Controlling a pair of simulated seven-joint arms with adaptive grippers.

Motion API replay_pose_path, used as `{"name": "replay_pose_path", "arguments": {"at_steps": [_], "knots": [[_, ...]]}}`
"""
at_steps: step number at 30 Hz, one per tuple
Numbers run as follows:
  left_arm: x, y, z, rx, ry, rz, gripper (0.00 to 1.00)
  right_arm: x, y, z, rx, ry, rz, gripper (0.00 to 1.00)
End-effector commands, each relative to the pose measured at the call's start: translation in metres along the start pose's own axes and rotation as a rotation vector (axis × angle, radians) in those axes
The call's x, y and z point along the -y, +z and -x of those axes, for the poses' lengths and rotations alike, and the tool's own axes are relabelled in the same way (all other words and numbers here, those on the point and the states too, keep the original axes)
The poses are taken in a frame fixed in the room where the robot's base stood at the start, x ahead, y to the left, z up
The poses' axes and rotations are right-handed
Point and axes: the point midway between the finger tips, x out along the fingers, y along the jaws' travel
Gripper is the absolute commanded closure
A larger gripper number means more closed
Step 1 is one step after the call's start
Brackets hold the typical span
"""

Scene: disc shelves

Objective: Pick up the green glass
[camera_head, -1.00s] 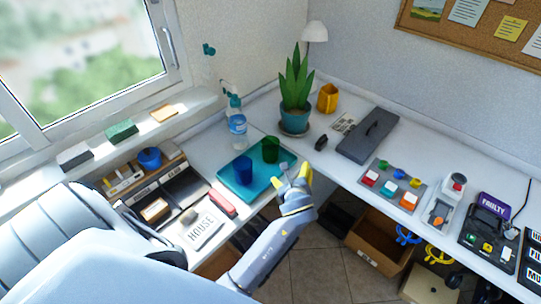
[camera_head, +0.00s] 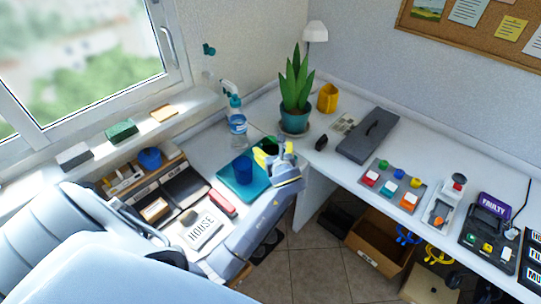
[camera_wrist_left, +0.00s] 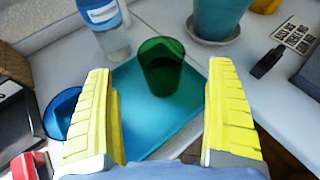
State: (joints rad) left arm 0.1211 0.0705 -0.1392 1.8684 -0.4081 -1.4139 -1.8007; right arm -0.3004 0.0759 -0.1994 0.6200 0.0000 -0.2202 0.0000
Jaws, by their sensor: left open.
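The green glass (camera_wrist_left: 161,68) stands upright on the teal tray (camera_wrist_left: 128,90) in the left wrist view, between and beyond my open fingers. In the head view it is mostly hidden behind my left gripper (camera_head: 267,156); a dark green bit of the glass (camera_head: 271,142) shows above the fingers. My left gripper, with yellow fingers, is open and empty in the left wrist view (camera_wrist_left: 163,120). A blue glass (camera_head: 243,171) stands on the same tray (camera_head: 231,180), left of the gripper; part of it shows in the left wrist view (camera_wrist_left: 62,112). My right gripper is not in view.
A spray bottle (camera_head: 237,124) stands behind the tray. A potted plant (camera_head: 295,118) and a yellow holder (camera_head: 328,97) stand farther back. A dark case (camera_head: 368,134) lies to the right.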

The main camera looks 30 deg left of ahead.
Motion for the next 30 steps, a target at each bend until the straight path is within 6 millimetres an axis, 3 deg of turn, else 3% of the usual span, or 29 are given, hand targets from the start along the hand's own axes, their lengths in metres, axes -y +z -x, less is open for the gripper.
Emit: {"name": "replay_pose_path", "arguments": {"at_steps": [4, 14, 24, 30], "knots": [[0.0, 0.0, -0.017, 0.0, 0.0, 0.0, 0.11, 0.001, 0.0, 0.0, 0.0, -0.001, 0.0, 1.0], [0.001, 0.001, -0.033, 0.0, 0.0, 0.002, 0.11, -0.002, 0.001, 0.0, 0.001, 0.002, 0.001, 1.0], [0.002, 0.002, -0.071, 0.0, 0.0, 0.0, 0.11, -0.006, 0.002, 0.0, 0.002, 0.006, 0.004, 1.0], [0.003, 0.002, -0.077, 0.0, -0.001, 0.002, 0.11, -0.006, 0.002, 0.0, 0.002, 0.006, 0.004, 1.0]]}}
